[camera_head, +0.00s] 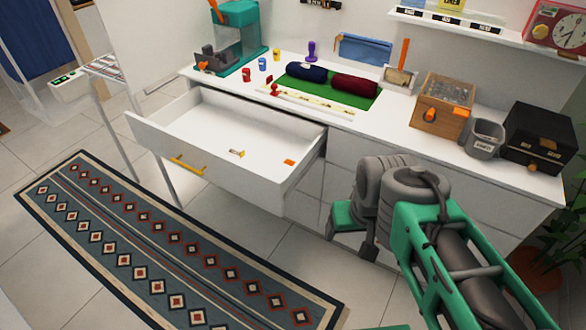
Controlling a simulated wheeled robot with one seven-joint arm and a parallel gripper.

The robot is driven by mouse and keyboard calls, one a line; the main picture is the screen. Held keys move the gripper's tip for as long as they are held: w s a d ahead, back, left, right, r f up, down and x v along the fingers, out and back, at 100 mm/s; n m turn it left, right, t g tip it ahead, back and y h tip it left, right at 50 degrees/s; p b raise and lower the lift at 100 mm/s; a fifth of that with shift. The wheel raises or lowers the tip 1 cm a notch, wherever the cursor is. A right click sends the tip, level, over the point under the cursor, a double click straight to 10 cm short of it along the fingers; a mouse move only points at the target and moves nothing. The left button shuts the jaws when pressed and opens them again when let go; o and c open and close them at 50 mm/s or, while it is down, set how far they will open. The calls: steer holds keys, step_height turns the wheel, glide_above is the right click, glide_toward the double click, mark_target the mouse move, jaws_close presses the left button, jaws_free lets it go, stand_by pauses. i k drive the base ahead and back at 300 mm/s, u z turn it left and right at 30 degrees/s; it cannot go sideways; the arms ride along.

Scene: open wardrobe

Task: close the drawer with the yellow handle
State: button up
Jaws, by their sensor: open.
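The white drawer (150,132) with the yellow handle (188,165) is pulled far out from the left part of the white desk. Its yellow handle sits on the front panel, facing the rug. A small tan and dark item (237,153) and a small orange item (289,162) lie inside the drawer. My gripper (356,228) is to the right of the drawer, in front of the desk's other drawers. It is apart from the yellow handle and looks empty. Its jaws are open, though they are small and partly hidden by the wrist.
The desk top (411,140) holds a green mat (309,98) with two rolls, a wooden box (442,105), a grey bin (484,137) and a black box (537,139). A patterned rug (170,250) covers the floor before the drawer. Closed drawers (400,180) lie behind my arm.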

mark_target(194, 132)
steer(key=k, duration=0.6)
steer(key=u, duration=1.1)
steer(key=i, duration=0.95)
steer(key=u, duration=0.7)
